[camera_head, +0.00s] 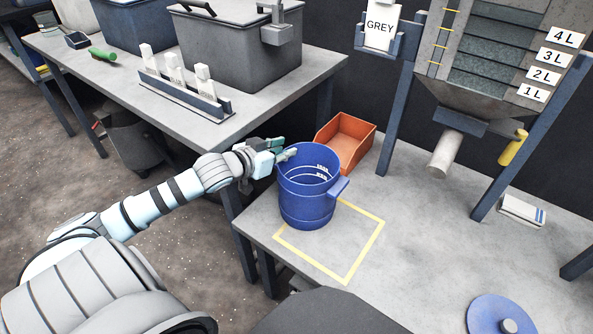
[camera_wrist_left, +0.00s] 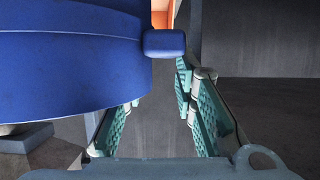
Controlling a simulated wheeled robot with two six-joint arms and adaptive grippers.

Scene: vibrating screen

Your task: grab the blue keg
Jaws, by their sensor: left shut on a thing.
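The blue keg (camera_head: 309,205) is an open bucket with pale level marks inside and a block-like handle on its right side. It stands upright at the upper left part of a yellow square outline (camera_head: 358,258) on the grey bench; I cannot tell whether its base touches the bench. My left gripper (camera_head: 284,152) is at the keg's far left rim, shut on the keg. In the left wrist view the keg (camera_wrist_left: 70,75) fills the left side, with a blue lug near the teal fingers, and hides part of one finger. My right gripper is not in view.
An orange open bin (camera_head: 345,143) stands close behind the keg. A hopper with level labels (camera_head: 487,60) and a pipe stands at the right. A blue round lid (camera_head: 500,318) lies at the front right. A side table (camera_head: 75,50) holds grey and blue containers.

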